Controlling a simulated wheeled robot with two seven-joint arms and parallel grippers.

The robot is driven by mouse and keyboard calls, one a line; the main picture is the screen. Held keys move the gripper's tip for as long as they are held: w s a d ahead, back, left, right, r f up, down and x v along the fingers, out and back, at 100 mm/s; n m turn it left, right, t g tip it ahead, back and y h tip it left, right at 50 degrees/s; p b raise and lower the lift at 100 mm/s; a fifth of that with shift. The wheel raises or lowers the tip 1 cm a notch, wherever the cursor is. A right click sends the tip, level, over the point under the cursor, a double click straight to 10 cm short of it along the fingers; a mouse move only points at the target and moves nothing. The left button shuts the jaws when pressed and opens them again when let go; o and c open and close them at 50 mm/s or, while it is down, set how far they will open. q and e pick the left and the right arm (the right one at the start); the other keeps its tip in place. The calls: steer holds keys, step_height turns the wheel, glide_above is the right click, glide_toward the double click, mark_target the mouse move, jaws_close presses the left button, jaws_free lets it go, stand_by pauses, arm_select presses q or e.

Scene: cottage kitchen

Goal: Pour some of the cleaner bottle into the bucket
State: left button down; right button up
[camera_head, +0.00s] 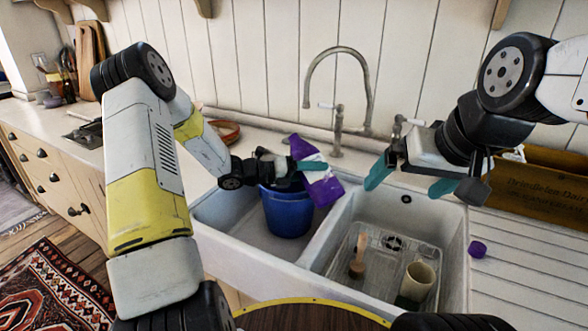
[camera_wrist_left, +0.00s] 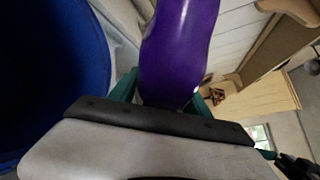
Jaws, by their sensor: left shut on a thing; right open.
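The purple cleaner bottle (camera_head: 322,186) with a pale label is held tilted over the sink, beside and above the bucket's right rim. My left gripper (camera_head: 300,166) is shut on it, and the purple bottle body (camera_wrist_left: 180,50) fills the middle of the left wrist view. The blue bucket (camera_head: 287,214) stands in the left sink basin, its top partly hidden by my left gripper. The bucket (camera_wrist_left: 50,75) also shows at the left of the wrist view. I cannot see any liquid. My right gripper (camera_head: 408,181) is open and empty above the right basin.
A purple cap (camera_head: 477,249) lies on the drainboard right of the sink. The right basin holds a brush (camera_head: 358,258) and a cream cup (camera_head: 417,281). The tap (camera_head: 339,100) rises behind the sink. A wooden crate (camera_head: 540,190) stands at the right.

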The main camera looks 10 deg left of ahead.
arm_select(q)
steer(key=shift+s+d+f+n+h, duration=0.25)
steer(key=shift+f+n+h, duration=0.05)
steer(key=shift+f+n, duration=0.2)
steer(key=shift+s+d+n, duration=0.1)
steer(key=shift+n, duration=0.2)
steer(key=shift+s+d+r+n+h, duration=0.15)
steer(key=shift+r+n+h, duration=0.25)
steer(key=shift+n, duration=0.35)
steer(key=shift+s+d+r+n+h, duration=0.15)
steer(key=shift+r+n+h, duration=0.2)
steer(key=shift+n, duration=0.7)
steer(key=shift+w+a+r+n+t+h, duration=0.1)
steer(key=shift+r+n+t+h, duration=0.2)
steer(key=shift+n, duration=0.35)
steer(key=shift+a+r+n+t+h, duration=0.1)
steer(key=shift+r+n+t+h, duration=0.15)
steer(key=shift+n, duration=0.4)
steer(key=m, duration=0.1)
steer(key=f+m+y, duration=0.1)
steer(key=m+g, duration=0.1)
steer(key=m, duration=0.1)
steer(key=shift+d+f, duration=0.1)
steer(key=shift+f, duration=0.25)
stand_by(0.5)
